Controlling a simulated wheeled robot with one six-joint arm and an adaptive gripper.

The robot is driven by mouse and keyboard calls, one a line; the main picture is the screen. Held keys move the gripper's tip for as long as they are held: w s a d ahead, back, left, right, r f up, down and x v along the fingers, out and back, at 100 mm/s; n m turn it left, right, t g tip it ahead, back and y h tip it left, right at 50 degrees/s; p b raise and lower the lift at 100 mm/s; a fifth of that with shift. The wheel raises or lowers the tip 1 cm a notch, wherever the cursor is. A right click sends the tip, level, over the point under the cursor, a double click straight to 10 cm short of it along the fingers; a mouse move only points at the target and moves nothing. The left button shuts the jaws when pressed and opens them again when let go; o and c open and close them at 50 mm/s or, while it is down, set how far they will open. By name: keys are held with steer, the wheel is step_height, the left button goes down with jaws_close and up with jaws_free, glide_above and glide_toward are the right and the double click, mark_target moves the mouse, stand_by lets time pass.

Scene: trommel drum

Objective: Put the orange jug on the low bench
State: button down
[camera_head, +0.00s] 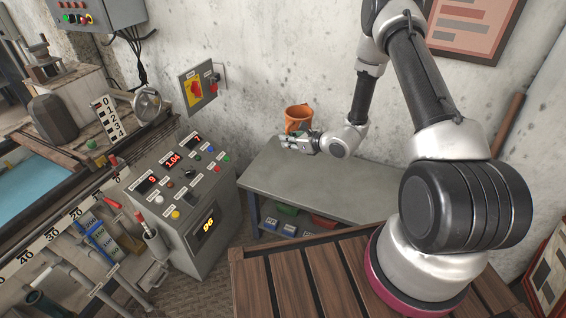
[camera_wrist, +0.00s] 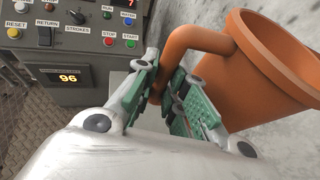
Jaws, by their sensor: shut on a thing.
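In the wrist view my gripper (camera_wrist: 160,98) is shut on the handle of the orange jug (camera_wrist: 265,70). The jug's body is to the right of the fingers, its open rim facing up and right. I cannot tell from these frames whether the jug's base touches the bench, as my gripper hides it.
A control console (camera_head: 185,190) stands just left of the bench. The grey bench top is bare to the right of the jug. Coloured bins (camera_head: 287,210) sit under it. A slatted wooden surface (camera_head: 300,280) lies in front. A yellow and red switch box (camera_head: 196,90) is on the wall.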

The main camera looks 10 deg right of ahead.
steer(key=shift+n+g+y, duration=0.3)
steer(key=shift+n+y, duration=0.1)
steer(key=shift+n, duration=0.1)
steer(key=shift+s+a+f, duration=0.4)
steer(key=shift+a+f, duration=0.15)
steer(key=shift+f, duration=2.6)
steer(key=shift+s+a+f, duration=0.45)
steer(key=shift+a+f, duration=0.1)
steer(key=shift+f, duration=2.65)
steer(key=shift+s+a+f, duration=0.4)
steer(key=shift+a+f, duration=0.15)
steer(key=shift+f, duration=2.6)
steer(key=shift+f, duration=0.45)
steer(key=c, duration=1.4)
jaws_free()
steer(key=v, duration=1.2)
step_height(320, 180, up, 10)
